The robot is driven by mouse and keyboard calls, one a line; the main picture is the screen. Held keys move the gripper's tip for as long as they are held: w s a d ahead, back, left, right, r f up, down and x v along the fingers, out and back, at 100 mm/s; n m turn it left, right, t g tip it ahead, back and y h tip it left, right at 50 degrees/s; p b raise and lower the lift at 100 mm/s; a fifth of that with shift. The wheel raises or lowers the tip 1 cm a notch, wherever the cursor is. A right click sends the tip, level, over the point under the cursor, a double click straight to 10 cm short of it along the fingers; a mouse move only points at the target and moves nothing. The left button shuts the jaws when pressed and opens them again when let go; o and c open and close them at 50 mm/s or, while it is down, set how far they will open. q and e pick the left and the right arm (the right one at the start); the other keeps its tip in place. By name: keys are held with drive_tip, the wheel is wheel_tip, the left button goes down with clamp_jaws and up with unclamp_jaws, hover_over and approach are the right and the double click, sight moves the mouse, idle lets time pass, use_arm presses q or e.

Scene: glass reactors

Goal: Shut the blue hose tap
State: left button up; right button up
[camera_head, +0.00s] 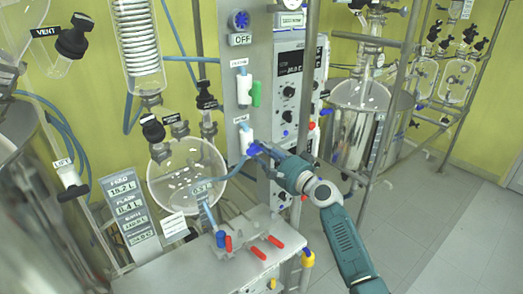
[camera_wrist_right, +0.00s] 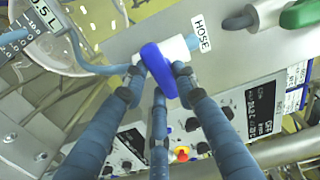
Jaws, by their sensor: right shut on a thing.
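The blue hose tap (camera_head: 254,150) sits on a white valve body (camera_head: 245,135) low on the grey upright panel in the head view. In the right wrist view its blue handle (camera_wrist_right: 158,70) lies crosswise to the white body, beside a label reading HOSE (camera_wrist_right: 202,36). My right gripper (camera_head: 264,151) is at the tap, its arm coming from the lower right. In the wrist view the fingers of this gripper (camera_wrist_right: 158,76) close around the blue handle from both sides, with a third finger below. My left gripper is not in view.
Above the tap on the panel is a green-handled tap (camera_head: 256,94). A control box (camera_head: 297,85) with knobs stands just right. A round glass flask (camera_head: 187,175) is left, with a blue hose near it. A bench (camera_head: 170,272) with red and blue handles is below. Open floor lies right.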

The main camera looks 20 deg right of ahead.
drive_tip(key=shift+f+m, duration=0.15)
drive_tip(key=shift+m, duration=0.35)
drive_tip(key=o, duration=1.2)
drive_tip(key=shift+c, duration=0.2)
drive_tip(key=v, duration=1.2)
